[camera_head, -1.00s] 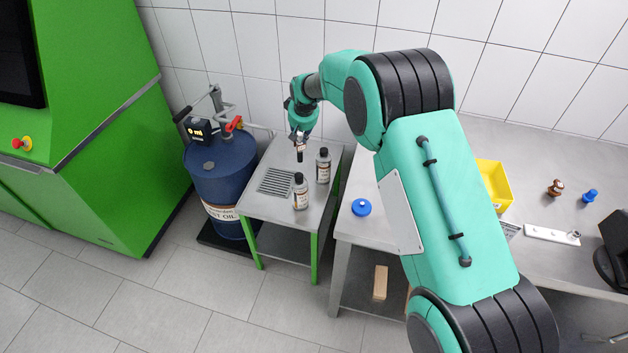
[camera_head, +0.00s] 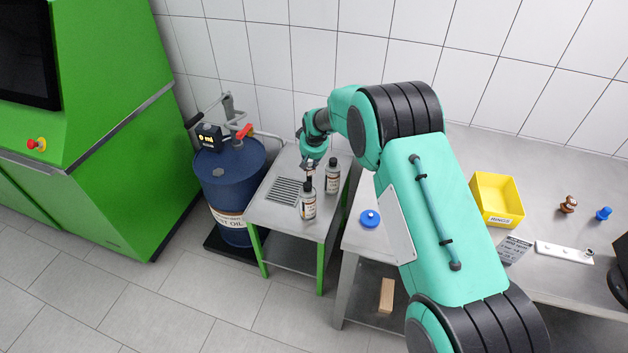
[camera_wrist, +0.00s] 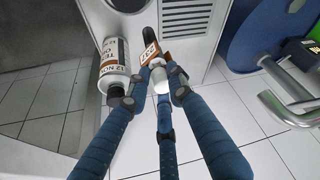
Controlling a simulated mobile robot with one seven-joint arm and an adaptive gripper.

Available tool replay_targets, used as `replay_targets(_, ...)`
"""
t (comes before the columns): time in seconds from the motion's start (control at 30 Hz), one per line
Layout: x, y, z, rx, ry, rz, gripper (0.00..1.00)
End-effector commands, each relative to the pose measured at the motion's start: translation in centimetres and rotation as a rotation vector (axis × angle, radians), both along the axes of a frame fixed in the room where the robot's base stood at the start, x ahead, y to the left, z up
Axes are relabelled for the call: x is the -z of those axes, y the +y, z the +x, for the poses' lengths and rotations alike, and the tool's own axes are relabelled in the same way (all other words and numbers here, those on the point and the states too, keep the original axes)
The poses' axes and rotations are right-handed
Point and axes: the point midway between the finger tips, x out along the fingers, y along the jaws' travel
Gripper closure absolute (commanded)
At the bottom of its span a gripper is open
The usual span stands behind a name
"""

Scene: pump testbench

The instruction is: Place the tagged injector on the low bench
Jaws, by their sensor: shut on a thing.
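My gripper (camera_head: 309,164) is over the low metal bench (camera_head: 265,210) with green legs.
A grate (camera_head: 284,190) lies left. A blue oil drum (camera_head: 230,180) stands beside the bench. A higher workbench (camera_head: 352,240) is at right.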

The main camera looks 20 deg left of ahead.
Motion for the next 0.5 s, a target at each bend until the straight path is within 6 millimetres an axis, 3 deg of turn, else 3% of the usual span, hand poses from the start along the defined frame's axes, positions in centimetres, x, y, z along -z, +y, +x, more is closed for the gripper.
replay_targets(0.2, 3.2, 0.0, 0.0, 0.000, 0.000, 0.000, 1.00)
replay_targets(0.5, 4.0, 0.0, 0.1, 0.000, -0.002, 0.001, 1.00)
